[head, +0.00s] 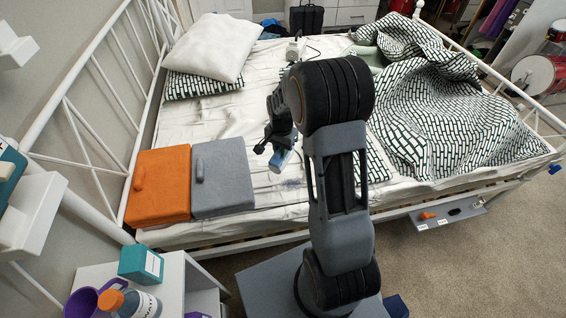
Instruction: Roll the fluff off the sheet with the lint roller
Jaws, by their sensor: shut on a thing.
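The white sheet (215,118) covers the bed and is wrinkled. A greyish patch that looks like fluff (292,184) lies on the sheet near the front edge, partly hidden by my arm. My gripper (268,143) is low over the bed, left of my arm's upper links. It is shut on the lint roller (280,158), a pale cylinder with a blue part, which points down toward the sheet beside the patch. I cannot tell whether the roller touches the sheet.
Orange (160,184) and grey (222,178) folded pieces lie at the bed's front left. Pillows (212,48) are at the far left, and a rumpled patterned duvet (440,110) covers the right. A white side table (176,285) holds a bottle (138,304), purple cup and teal box.

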